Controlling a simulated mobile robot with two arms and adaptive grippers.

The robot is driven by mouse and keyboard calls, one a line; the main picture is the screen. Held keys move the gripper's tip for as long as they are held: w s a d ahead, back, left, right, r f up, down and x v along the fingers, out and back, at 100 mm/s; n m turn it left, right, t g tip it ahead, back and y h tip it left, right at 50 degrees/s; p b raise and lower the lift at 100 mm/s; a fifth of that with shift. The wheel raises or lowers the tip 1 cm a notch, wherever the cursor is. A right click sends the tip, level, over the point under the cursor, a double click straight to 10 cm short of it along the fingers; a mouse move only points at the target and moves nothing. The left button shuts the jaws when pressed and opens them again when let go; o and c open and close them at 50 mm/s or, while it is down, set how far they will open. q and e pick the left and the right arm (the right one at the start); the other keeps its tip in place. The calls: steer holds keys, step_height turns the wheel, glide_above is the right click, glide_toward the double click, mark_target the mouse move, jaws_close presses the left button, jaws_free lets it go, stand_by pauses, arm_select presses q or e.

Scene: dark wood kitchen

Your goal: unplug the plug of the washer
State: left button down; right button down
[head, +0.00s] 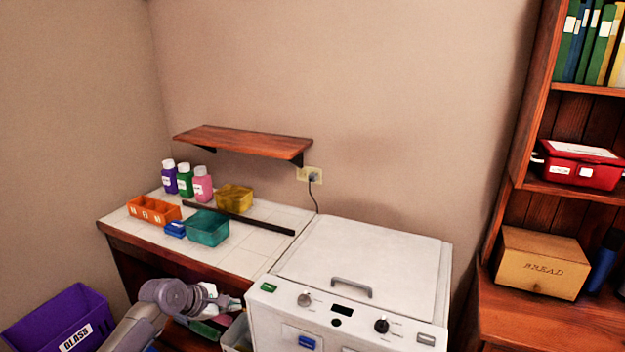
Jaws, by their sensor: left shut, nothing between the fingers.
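The washer (375,262) is a white top-loading machine with its lid closed, at the lower middle. A dark plug (313,178) sits in the cream wall outlet (302,173) behind it. A thin black cord (317,198) hangs from the plug and drops behind the washer. My left gripper (236,305) is low at the left front of the washer, far below and in front of the plug. It is shut and empty. My right gripper is out of view.
A tiled counter (258,235) left of the washer holds bottles, an orange divided tray (154,210), a teal bin (207,228) and a yellow bin (234,197). A wooden shelf (243,143) juts out left above the outlet. A purple bin (60,318) stands lower left.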

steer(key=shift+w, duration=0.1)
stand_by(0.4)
